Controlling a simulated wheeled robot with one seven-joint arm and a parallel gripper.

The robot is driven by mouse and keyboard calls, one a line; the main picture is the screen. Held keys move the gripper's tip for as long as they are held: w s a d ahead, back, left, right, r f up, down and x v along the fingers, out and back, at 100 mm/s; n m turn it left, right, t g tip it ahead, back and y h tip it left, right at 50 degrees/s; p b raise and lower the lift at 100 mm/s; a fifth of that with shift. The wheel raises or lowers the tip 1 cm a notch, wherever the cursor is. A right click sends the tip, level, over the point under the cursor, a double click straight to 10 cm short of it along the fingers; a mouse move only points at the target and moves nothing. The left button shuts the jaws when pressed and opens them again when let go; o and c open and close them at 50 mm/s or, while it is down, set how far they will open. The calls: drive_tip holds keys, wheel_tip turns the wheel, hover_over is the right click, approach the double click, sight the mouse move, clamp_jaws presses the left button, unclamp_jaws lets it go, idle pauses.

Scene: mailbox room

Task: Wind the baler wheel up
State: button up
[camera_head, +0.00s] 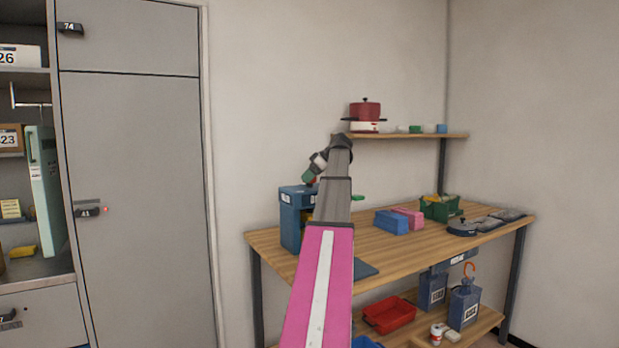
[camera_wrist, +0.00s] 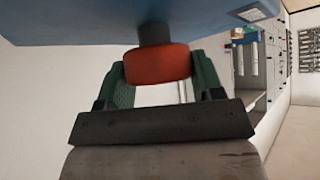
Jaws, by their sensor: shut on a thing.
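The baler is a blue box-shaped machine (camera_head: 292,218) on the left end of the wooden workbench. In the wrist view its blue body (camera_wrist: 90,22) fills the top. A red round part (camera_wrist: 158,64), which looks like the wheel or its knob, joins the body by a short dark shaft. My gripper (camera_wrist: 160,82) has green fingers on both sides of the red part and is shut on it. In the head view my gripper (camera_head: 309,176) is at the top of the baler, and my arm hides part of the machine.
The workbench (camera_head: 375,245) also holds blue and pink boxes (camera_head: 400,220), a green crate (camera_head: 439,208) and a dark pan (camera_head: 462,228). A wall shelf (camera_head: 410,136) with a red pot (camera_head: 365,110) hangs above. Grey lockers (camera_head: 140,200) stand left. A red tray (camera_head: 389,315) sits below.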

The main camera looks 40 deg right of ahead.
drive_tip(key=o, duration=0.9)
drive_tip(key=v, duration=1)
drive_tip(key=shift+s+d+r, duration=0.2)
drive_tip(key=shift+d+r, duration=0.05)
drive_tip(key=shift+s+a, duration=0.1)
